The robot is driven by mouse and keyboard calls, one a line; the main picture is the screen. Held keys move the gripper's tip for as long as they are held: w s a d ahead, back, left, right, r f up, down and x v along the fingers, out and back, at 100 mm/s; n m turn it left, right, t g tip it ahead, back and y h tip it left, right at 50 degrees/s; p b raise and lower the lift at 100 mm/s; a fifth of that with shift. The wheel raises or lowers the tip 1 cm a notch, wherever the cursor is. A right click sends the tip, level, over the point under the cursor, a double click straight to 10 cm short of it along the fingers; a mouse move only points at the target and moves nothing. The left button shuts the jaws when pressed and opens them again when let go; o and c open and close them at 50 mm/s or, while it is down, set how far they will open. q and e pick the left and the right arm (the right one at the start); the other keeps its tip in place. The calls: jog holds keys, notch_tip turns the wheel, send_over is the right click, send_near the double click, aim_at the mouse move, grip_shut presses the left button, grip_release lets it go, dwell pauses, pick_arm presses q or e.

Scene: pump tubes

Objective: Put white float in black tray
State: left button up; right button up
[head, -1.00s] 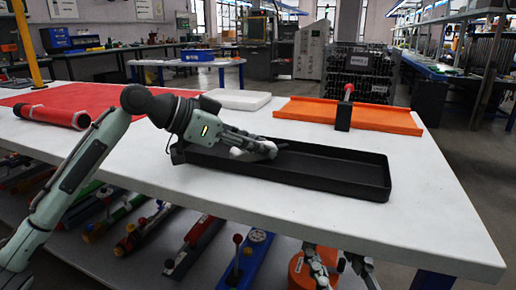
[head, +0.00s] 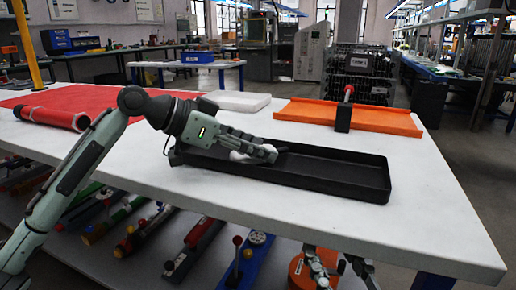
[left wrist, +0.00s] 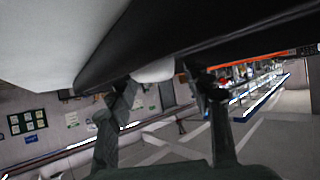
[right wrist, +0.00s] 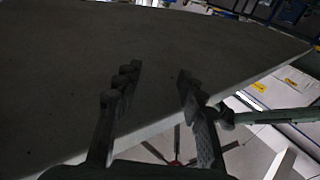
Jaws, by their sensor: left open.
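The black tray (head: 330,170) lies on the white table. The white float (head: 238,156) shows as a small white piece at the tray's left end, mostly hidden behind my left gripper (head: 268,152). In the left wrist view the white float (left wrist: 155,70) is at the tray's dark wall (left wrist: 130,35), beyond and between the fingers. My left gripper (left wrist: 165,95) is open, its fingers apart over the left part of the tray. My right gripper (head: 338,265) is low in front of the table's near edge. In the right wrist view my right gripper (right wrist: 160,85) is open and empty, under the tabletop.
An orange tray (head: 375,118) with a black block and red-topped pin stands behind the black tray. A white slab (head: 240,101) and a red mat with a red roll (head: 52,117) are at the back left. The table's right part is clear.

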pick_arm(q)
jog(key=v, duration=1.1)
jog(key=shift+s+a+p, duration=0.1)
jog(key=shift+a+p, duration=0.2)
jog(key=shift+p, duration=0.05)
pick_arm(e)
jog(key=f, duration=0.1)
jog(key=d+f+g, duration=0.1)
jog(key=f+g+h, duration=0.1)
jog(key=f, duration=0.1)
jog(key=shift+w+d, duration=0.25)
jog(key=shift+d, duration=0.05)
